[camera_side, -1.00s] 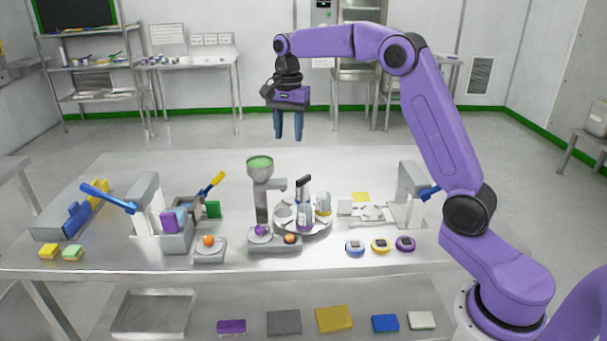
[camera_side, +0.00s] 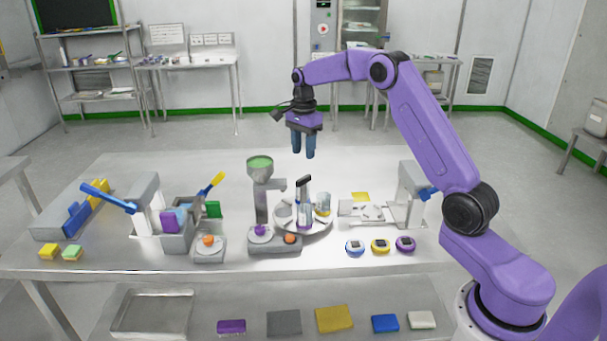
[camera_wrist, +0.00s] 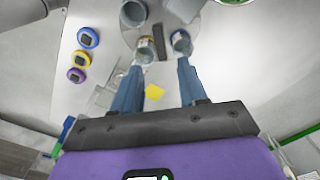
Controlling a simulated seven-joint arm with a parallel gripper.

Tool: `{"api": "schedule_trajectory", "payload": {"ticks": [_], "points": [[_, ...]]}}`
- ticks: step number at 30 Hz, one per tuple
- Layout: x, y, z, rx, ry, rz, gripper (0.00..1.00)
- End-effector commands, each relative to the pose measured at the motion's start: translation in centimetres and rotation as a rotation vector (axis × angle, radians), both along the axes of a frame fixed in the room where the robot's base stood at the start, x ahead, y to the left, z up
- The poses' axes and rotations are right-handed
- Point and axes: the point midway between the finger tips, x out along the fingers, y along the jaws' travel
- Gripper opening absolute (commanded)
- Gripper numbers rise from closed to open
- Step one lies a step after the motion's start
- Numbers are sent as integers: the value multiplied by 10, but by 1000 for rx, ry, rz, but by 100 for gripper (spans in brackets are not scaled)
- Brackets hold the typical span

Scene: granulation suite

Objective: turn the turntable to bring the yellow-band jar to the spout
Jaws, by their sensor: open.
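The round pale turntable (camera_side: 322,231) stands mid-table and carries several jars and an upright black handle (camera_side: 303,183). The yellow-band jar (camera_side: 323,204) is at the turntable's right. A jar with a purplish band (camera_side: 304,216) is at its front. The dispenser's grey spout (camera_side: 280,185) points right from under a funnel with green contents (camera_side: 260,164), left of the handle. My gripper (camera_side: 304,155) is open and empty, above the handle and apart from it.
A grey base with a purple and an orange ball (camera_side: 290,239) stands in front of the turntable. Blue, yellow and purple round devices (camera_side: 380,246) sit front right. A lever stand (camera_side: 412,190) is at the right; a blue-handled press (camera_side: 145,200) is left.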

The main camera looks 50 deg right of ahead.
Motion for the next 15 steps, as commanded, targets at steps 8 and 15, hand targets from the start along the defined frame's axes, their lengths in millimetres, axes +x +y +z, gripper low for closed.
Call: {"api": "schedule_trajectory", "payload": {"ticks": [8, 15], "points": [[-1, 0, -52, 1, 4, 0, 43], [0, 0, -80, 0, 1, 0, 43]]}}
